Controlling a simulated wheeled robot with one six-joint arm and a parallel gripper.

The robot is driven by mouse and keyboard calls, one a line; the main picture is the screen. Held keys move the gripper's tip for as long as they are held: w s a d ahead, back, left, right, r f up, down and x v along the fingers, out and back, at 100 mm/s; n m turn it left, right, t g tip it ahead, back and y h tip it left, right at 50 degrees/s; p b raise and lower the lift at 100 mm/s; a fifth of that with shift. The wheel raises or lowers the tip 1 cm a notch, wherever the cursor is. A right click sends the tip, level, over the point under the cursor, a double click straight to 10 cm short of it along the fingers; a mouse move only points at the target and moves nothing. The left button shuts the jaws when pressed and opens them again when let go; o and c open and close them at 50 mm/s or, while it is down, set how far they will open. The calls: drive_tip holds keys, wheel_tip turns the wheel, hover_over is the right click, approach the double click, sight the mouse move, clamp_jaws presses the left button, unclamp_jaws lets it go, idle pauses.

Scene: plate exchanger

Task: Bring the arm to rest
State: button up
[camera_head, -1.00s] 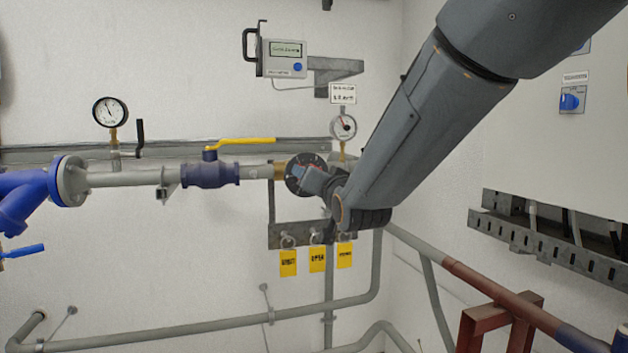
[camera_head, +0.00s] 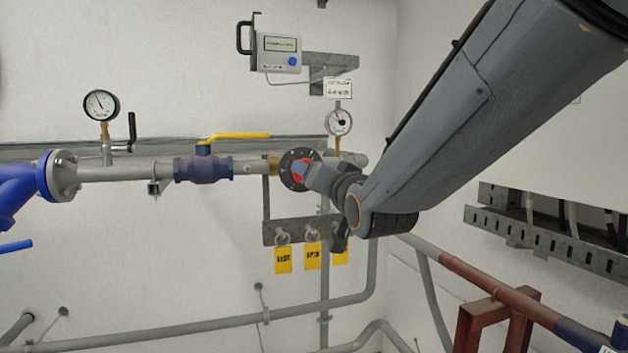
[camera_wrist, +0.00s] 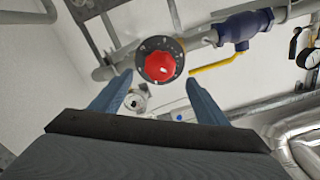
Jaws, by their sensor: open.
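My arm reaches in from the upper right of the head view. My gripper (camera_head: 318,178) is beside the round black dial (camera_head: 287,180) with a red knob (camera_head: 298,171), partly covering it. In the wrist view my gripper (camera_wrist: 159,78) is open, its two blue-grey fingers apart and nothing between them. The red knob (camera_wrist: 159,67) on its black dial shows beyond the fingertips, near the middle between them. It appears clear of both fingers.
A grey pipe (camera_head: 115,173) carries a blue valve with a yellow lever (camera_head: 240,136) and a pressure gauge (camera_head: 101,105). Yellow tags (camera_head: 283,260) hang below the dial. A meter box (camera_head: 280,52) is above. A perforated metal tray (camera_head: 540,238) stands at right.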

drive_tip(key=shift+s+d, duration=0.1)
drive_tip(key=shift+s, duration=0.3)
drive_tip(key=shift+f, duration=0.15)
drive_tip(key=s+d+f+n+g+h, duration=0.15)
drive_tip(key=s+d+f+g, duration=0.3)
drive_tip(key=f, duration=0.75)
drive_tip(key=s+d+f+g+h, duration=0.3)
drive_tip(key=d+f+g, duration=0.15)
drive_tip(key=f, duration=0.75)
drive_tip(key=s+d+f+g, duration=0.3)
drive_tip(key=s+f, duration=0.2)
drive_tip(key=s, duration=0.3)
drive_tip(key=s+d+f+g, duration=0.3)
drive_tip(key=s+f, duration=0.3)
drive_tip(key=s, duration=0.2)
drive_tip(key=shift+s+d+f+n+g, duration=0.25)
drive_tip(key=shift+s+d+n+g, duration=0.2)
drive_tip(key=shift+g, duration=0.25)
drive_tip(key=shift+w+a+h, duration=0.1)
drive_tip(key=shift+h, duration=0.15)
